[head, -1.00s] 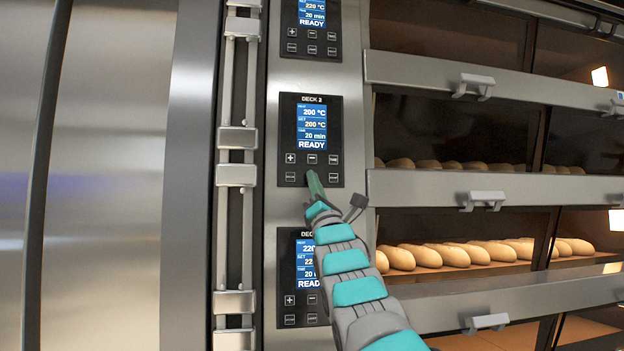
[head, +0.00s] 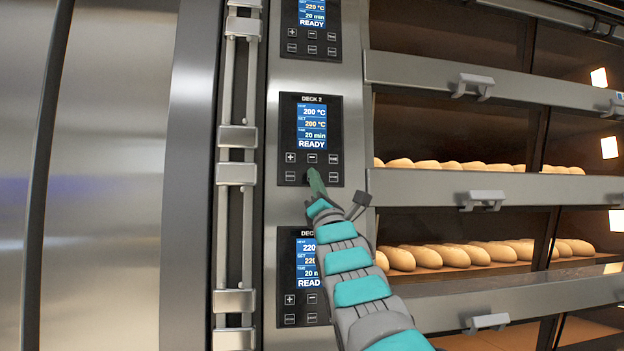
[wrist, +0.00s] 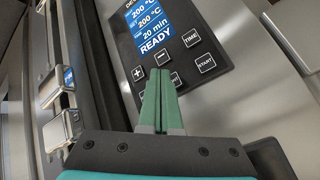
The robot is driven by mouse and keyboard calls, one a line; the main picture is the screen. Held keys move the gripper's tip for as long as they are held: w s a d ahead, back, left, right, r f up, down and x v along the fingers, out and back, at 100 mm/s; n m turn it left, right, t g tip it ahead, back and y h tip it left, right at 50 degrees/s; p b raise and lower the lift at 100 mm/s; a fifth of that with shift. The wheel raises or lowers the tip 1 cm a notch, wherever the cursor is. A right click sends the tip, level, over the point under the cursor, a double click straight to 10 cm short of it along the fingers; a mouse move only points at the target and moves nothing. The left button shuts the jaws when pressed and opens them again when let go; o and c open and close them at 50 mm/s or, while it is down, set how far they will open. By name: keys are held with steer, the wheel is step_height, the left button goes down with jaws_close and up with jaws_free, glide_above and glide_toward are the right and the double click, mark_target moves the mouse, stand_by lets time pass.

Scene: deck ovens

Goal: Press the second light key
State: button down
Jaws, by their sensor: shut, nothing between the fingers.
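The Deck 2 panel (head: 311,140) is black with a blue screen reading 200 °C, 20 min and READY. It also shows in the wrist view (wrist: 187,75). Its upper key row has plus, minus and TIME. In the lower row the right key (head: 334,177) reads START in the wrist view, and the left key (head: 290,176) is too small to read. My gripper (head: 313,172) is shut and empty, with its green fingertips (wrist: 161,72) over the middle lower key, which they hide. I cannot tell whether they touch it.
Another panel (head: 311,28) is above and a third (head: 304,270) is below, partly behind my arm. Handled oven doors (head: 420,188) with loaves (head: 428,165) behind them stand to the right. A vertical rail with metal brackets (head: 236,174) runs to the left.

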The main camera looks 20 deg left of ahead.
steer(key=shift+s+d+b, duration=0.5)
steer(key=shift+s+b, duration=0.15)
steer(key=shift+s, duration=0.2)
steer(key=shift+s+d+b, duration=0.55)
steer(key=shift+s+b, duration=0.1)
steer(key=shift+s, duration=0.2)
steer(key=shift+s+d+b, duration=0.5)
steer(key=shift+s+b, duration=0.15)
steer(key=shift+s, duration=0.2)
